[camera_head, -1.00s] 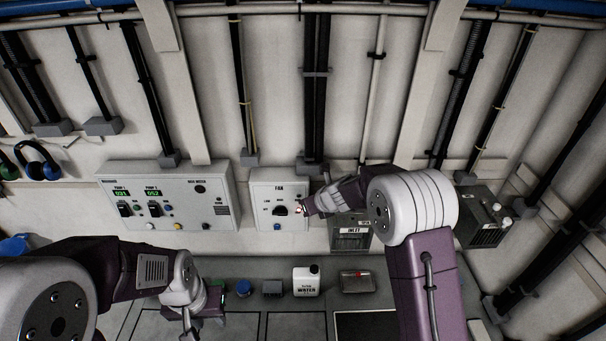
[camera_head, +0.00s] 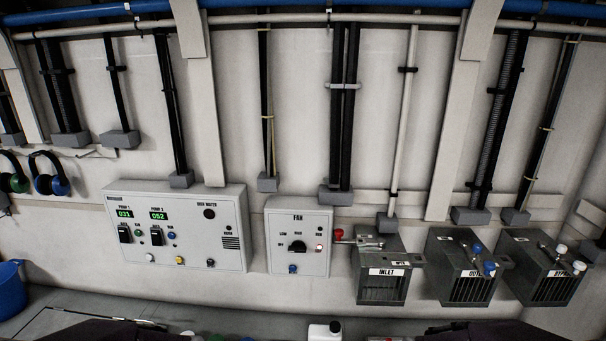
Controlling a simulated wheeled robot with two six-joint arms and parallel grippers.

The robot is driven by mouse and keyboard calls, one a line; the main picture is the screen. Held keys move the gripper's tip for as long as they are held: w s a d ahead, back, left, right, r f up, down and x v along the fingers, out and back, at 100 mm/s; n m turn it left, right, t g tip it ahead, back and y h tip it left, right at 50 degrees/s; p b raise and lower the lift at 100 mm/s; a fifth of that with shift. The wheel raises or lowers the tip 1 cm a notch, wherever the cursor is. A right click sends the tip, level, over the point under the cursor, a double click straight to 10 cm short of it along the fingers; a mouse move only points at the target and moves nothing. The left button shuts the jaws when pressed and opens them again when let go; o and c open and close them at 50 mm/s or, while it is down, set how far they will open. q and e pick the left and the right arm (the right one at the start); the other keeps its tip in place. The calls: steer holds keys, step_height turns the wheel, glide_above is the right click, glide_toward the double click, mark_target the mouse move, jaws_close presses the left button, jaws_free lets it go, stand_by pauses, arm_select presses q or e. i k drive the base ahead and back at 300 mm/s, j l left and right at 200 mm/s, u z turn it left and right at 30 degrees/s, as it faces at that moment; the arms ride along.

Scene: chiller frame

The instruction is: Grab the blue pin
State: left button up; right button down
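Two blue round-headed pins show on the right side of the outlet box (camera_head: 455,285). The upper blue pin (camera_head: 477,248) is near the box's top, and the lower blue pin (camera_head: 489,268) is just below and to its right. Nothing of mine touches either one. Neither of my grippers is in view, so I cannot see whether they are open or shut. Only dark purple parts of my arms show along the bottom edge.
The inlet box (camera_head: 385,271) has a red-headed part (camera_head: 339,234) at its upper left. The bypass box (camera_head: 540,290) carries white knobs (camera_head: 561,248). The fan panel (camera_head: 299,262) is left of the inlet. A white jug (camera_head: 325,330) stands at the bottom edge.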

mark_target(476, 248)
steer(key=l+z, duration=0.1)
steer(key=z, duration=0.3)
steer(key=l+z, duration=0.15)
steer(key=z, duration=0.2)
steer(key=l+z, duration=0.1)
steer(key=z, duration=0.3)
